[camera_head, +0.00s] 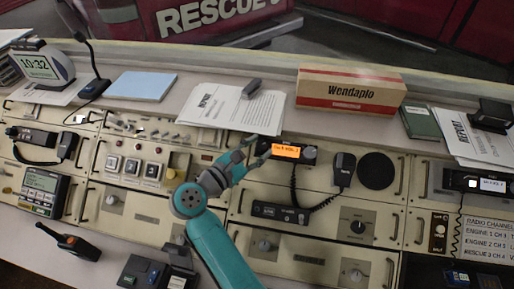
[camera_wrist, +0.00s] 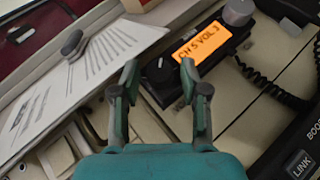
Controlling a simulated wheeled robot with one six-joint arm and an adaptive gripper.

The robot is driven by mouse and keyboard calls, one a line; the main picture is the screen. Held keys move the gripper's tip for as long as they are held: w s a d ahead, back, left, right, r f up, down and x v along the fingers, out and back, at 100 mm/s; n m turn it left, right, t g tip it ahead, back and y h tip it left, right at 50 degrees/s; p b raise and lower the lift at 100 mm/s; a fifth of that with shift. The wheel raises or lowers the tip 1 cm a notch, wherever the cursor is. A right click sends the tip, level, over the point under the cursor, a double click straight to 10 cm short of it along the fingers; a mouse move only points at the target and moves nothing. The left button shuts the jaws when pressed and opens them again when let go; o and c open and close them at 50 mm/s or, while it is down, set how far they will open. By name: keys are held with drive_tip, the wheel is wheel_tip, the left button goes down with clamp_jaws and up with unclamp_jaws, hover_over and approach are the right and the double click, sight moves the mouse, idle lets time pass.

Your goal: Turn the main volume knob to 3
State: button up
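A black radio unit with a lit orange display (camera_head: 286,151) sits on the console at the centre. In the wrist view the display (camera_wrist: 210,42) reads "CH 5 VOL 3". A dark knob (camera_wrist: 160,67) with a small light mark is at the display's left end. A grey knob (camera_wrist: 238,12) is at its other end. No label shows which one is the main volume knob. My gripper (camera_head: 257,150) is at the radio's left end. In the wrist view my gripper (camera_wrist: 157,80) is open, its fingertips apart on either side of the dark knob; contact cannot be told.
A coiled-cord handset (camera_head: 343,169) and a round speaker (camera_head: 376,171) are right of the radio. Papers (camera_head: 225,107) and a Wendaplo box (camera_head: 350,92) lie behind. Another radio with a lit display (camera_head: 492,184) is at the far right. Knobs and switches cover the panels.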

idle(0.3)
drive_tip(key=v, duration=1.2)
